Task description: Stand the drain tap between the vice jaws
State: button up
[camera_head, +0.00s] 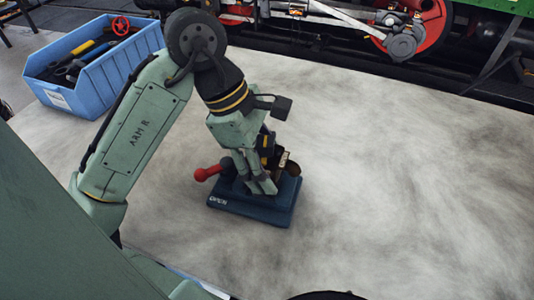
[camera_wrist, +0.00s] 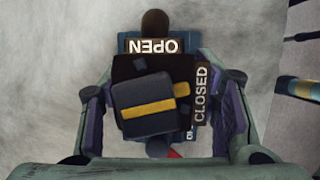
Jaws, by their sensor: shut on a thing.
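The vice (camera_head: 247,208) is a dark blue unit on the pale surface, with a red ball-ended handle (camera_head: 206,173) at its left. My gripper (camera_head: 264,187) points down over it. The gripper is shut on the drain tap, a dark body with a yellow band, seen from above in the wrist view (camera_wrist: 150,110) between the fingers. The tap appears upright, over the vice. Plates reading OPEN (camera_wrist: 153,46) and CLOSED (camera_wrist: 202,95) lie beside and below it. The vice jaws and the tap's foot are hidden, so I cannot tell whether it touches the vice.
A blue bin (camera_head: 92,80) holding tools and a red wheel-handle stands at the upper left. Locomotive running gear with red wheels (camera_head: 418,28) runs along the back. The pale surface right of the vice is clear.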

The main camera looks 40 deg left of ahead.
aim_at(263, 143)
jog(key=shift+f, duration=1.6)
dwell(2.3)
jog(key=o, duration=1.7)
jog(key=shift+o, duration=1)
jog(key=shift+r, duration=0.1)
notch_tip(263, 143, up, 2)
jog(key=p, duration=0.3)
jog(key=shift+r, duration=0.25)
jog(key=shift+r+p, duration=0.3)
jog(key=shift+r, duration=1.95)
